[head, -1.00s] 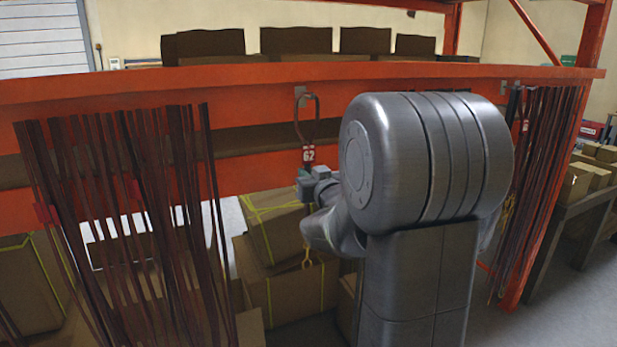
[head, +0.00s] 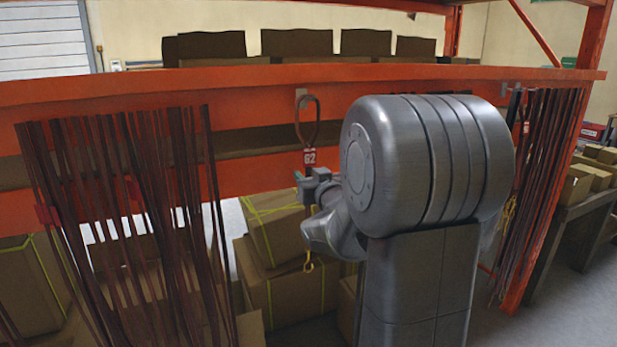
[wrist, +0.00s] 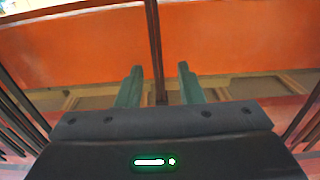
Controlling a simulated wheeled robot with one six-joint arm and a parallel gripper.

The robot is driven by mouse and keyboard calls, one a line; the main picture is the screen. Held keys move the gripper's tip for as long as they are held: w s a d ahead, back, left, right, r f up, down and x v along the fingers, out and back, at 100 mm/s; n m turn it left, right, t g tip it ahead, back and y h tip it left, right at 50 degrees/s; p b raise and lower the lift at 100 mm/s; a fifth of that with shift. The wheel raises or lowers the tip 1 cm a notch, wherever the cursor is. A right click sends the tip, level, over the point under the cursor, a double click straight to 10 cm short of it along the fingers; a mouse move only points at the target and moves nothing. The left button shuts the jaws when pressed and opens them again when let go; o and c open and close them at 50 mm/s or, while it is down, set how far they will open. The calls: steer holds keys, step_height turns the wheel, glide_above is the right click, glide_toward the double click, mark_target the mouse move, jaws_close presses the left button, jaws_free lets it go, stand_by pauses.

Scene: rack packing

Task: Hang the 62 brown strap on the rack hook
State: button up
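The brown strap (head: 307,125) with the red and white 62 tag (head: 309,157) hangs upright in the head view, its top loop at the small rack hook (head: 300,93) on the orange beam. The exact contact at the hook is too small to tell. A yellow end piece (head: 308,266) shows low down. My gripper (head: 306,184) is just below the tag. In the wrist view my gripper (wrist: 158,85) is open, its two green fingers apart. The strap (wrist: 154,40) runs between them with a gap on both sides.
Many brown straps (head: 130,190) hang to the left, and another bundle (head: 545,170) hangs to the right. The orange beam (head: 240,100) crosses behind. Strapped boxes (head: 285,295) stand below, and dark boxes (head: 297,42) sit above.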

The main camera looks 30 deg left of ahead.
steer(key=shift+d, duration=0.1)
steer(key=b+v, duration=0.2)
steer(key=v, duration=1.1)
steer(key=shift+s+d+b, duration=0.2)
steer(key=shift+s+b, duration=0.1)
steer(key=p+x, duration=0.3)
steer(key=x, duration=1.1)
steer(key=shift+d+r, duration=0.1)
steer(key=shift+r, duration=0.05)
steer(key=shift+d+r, duration=0.1)
